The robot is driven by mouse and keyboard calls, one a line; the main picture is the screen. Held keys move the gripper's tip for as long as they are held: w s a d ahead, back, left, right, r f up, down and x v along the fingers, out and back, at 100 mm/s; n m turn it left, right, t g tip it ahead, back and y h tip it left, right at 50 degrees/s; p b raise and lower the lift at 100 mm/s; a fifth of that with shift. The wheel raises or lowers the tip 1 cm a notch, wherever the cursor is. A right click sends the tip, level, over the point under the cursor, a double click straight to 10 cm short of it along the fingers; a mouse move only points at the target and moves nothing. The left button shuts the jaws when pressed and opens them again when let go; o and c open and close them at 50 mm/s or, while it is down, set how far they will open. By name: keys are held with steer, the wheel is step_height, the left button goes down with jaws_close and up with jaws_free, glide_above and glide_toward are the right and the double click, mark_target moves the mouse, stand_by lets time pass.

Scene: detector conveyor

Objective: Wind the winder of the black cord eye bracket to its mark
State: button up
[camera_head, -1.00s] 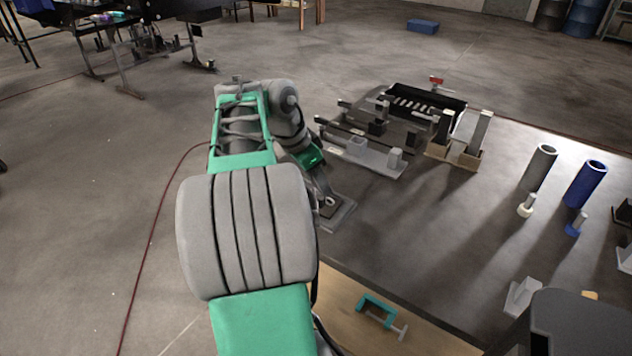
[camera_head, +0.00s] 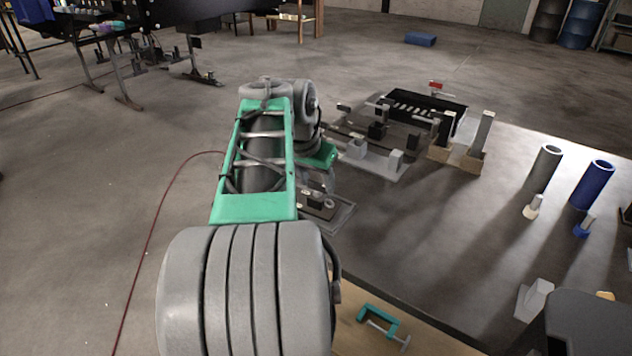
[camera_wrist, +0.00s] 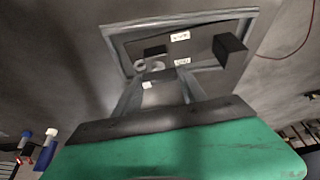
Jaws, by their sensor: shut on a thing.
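The bracket (camera_head: 328,213) is a dark plate in a pale grey frame with black blocks on it, just beyond my forearm in the head view. In the wrist view the plate (camera_wrist: 205,50) fills the upper middle, with two black blocks, two white labels and small grey ring-like parts (camera_wrist: 140,66). My gripper (camera_wrist: 160,78) points at the plate, its two fingers near the ring-like parts. It is shut on a small part there, seemingly the winder, which is mostly hidden between the fingers. I cannot read the mark. In the head view my arm hides most of the gripper.
A grey stand (camera_head: 372,160) and a black slotted tray (camera_head: 425,103) stand behind the bracket. Grey (camera_head: 546,167) and blue (camera_head: 591,184) tubes stand to the right. A green clamp (camera_head: 380,322) lies on the wooden board in front. Open mat lies between.

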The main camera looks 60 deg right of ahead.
steer(key=o, duration=1.4)
steer(key=shift+r, duration=0.1)
steer(key=p+v, duration=0.2)
steer(key=v, duration=0.5)
steer(key=shift+a+r, duration=0.15)
steer(key=shift+r, duration=0.15)
